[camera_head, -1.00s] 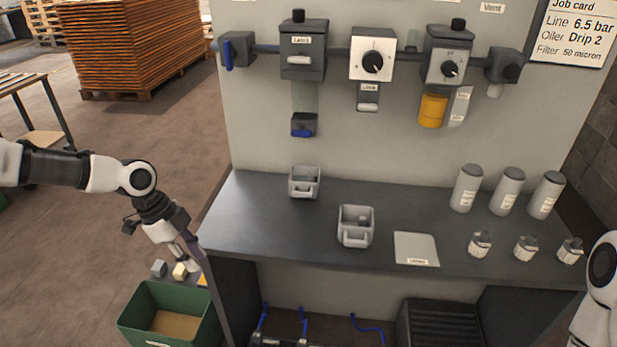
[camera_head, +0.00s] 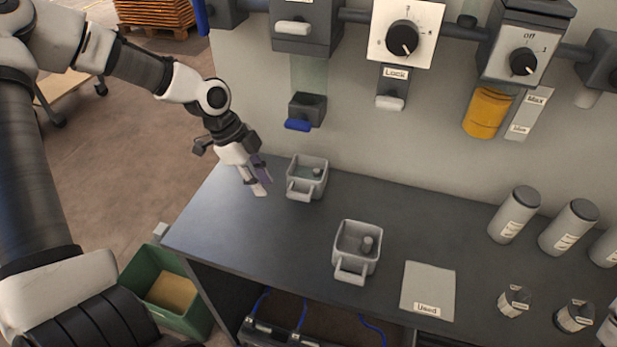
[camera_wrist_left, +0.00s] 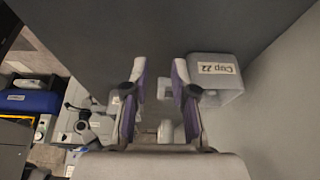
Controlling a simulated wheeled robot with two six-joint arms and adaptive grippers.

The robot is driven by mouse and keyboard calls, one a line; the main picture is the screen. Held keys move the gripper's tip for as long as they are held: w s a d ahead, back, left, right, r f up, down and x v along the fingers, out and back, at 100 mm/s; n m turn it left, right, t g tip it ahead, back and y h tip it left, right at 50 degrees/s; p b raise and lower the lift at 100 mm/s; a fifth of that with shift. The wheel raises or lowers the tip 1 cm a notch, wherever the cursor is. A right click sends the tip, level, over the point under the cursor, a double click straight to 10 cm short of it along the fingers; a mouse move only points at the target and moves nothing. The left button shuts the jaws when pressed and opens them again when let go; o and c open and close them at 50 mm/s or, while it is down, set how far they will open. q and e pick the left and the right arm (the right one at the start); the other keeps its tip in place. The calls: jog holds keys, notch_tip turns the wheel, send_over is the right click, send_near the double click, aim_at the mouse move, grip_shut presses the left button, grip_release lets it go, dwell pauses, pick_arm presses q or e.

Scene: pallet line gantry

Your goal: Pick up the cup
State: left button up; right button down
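A light grey square cup with a front handle (camera_head: 306,168) stands upright on the dark bench near the back panel. It also shows in the left wrist view (camera_wrist_left: 218,100), with a label reading "Cup 22". My left gripper (camera_head: 260,186) is just left of this cup, above the bench's left end. A second similar cup (camera_head: 357,262) stands nearer the front edge. My right gripper is out of view.
A pale plate labelled "Used" (camera_head: 428,284) lies right of the second cup. Grey canisters (camera_head: 514,214) stand at the right. A blue-tipped drain unit (camera_head: 307,108) hangs above the first cup. A green crate (camera_head: 146,266) stands below the bench's left end.

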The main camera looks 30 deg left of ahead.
aim_at(298, 193)
pick_arm(q)
jog(key=d, duration=0.1)
jog(key=w+d, duration=0.2)
jog(key=shift+d+f, duration=0.3)
jog(key=shift+d, duration=0.3)
jog(key=shift+w+d+b, duration=0.1)
jog(key=shift+d+b, duration=0.45)
jog(key=shift+d, duration=0.65)
jog(key=x, duration=0.2)
jog(key=shift+w+d+f+b, duration=0.2)
jog(key=shift+d+f+b, duration=0.1)
jog(key=shift+d+b, duration=0.1)
jog(key=shift+f, duration=0.15)
jog(key=shift+a, duration=0.1)
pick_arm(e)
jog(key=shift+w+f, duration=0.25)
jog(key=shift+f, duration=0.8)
pick_arm(q)
grip_shut()
